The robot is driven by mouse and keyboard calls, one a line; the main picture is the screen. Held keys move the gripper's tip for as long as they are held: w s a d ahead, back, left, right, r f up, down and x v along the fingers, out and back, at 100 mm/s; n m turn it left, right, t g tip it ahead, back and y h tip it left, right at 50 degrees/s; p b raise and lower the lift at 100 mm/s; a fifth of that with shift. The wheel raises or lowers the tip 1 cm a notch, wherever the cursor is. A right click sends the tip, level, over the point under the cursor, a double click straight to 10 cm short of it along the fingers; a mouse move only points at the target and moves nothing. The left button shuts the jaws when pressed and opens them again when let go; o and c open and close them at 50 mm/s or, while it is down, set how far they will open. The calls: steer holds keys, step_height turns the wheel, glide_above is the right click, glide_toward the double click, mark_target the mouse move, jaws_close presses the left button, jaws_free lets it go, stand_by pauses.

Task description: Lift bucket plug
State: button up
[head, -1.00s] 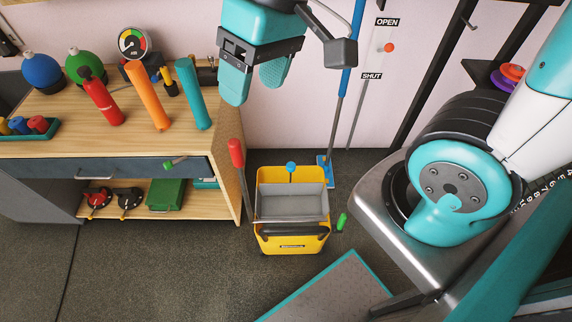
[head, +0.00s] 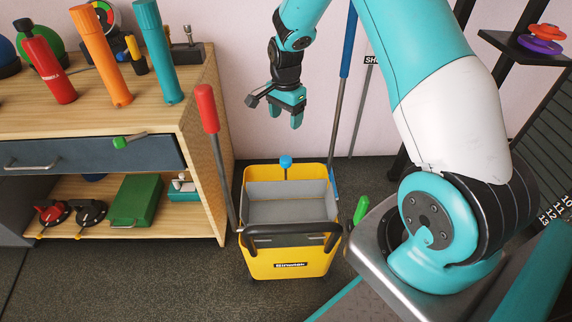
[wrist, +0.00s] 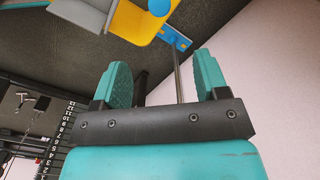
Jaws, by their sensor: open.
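The yellow mop bucket (head: 290,264) stands on the floor, with a grey wringer tray (head: 290,211) inside. A blue round knob (head: 285,162), which looks like the plug, stands upright at the bucket's back rim. My gripper (head: 284,115) is open and empty, above the knob and apart from it, fingers pointing down. In the wrist view, the knob (wrist: 159,7) and a part of the bucket (wrist: 132,22) show at the top edge, beyond my open fingers (wrist: 163,70). The lower part of the plug is hidden.
A red-handled lever (head: 206,108) rises at the bucket's left, beside the wooden workbench (head: 200,100). A blue-handled mop (head: 346,60) stands behind at the wall. A green handle (head: 361,208) is at the bucket's right. The floor in front is clear.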

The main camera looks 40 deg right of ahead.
mark_target(286, 158)
step_height(286, 158, down, 16)
steer(key=b, duration=0.5)
jaws_close()
step_height(286, 158, up, 4)
steer(key=p, duration=0.3)
steer(key=shift+p, duration=0.3)
jaws_free()
step_height(286, 158, up, 17)
steer(key=p, duration=0.5)
steer(key=shift+r, duration=0.2)
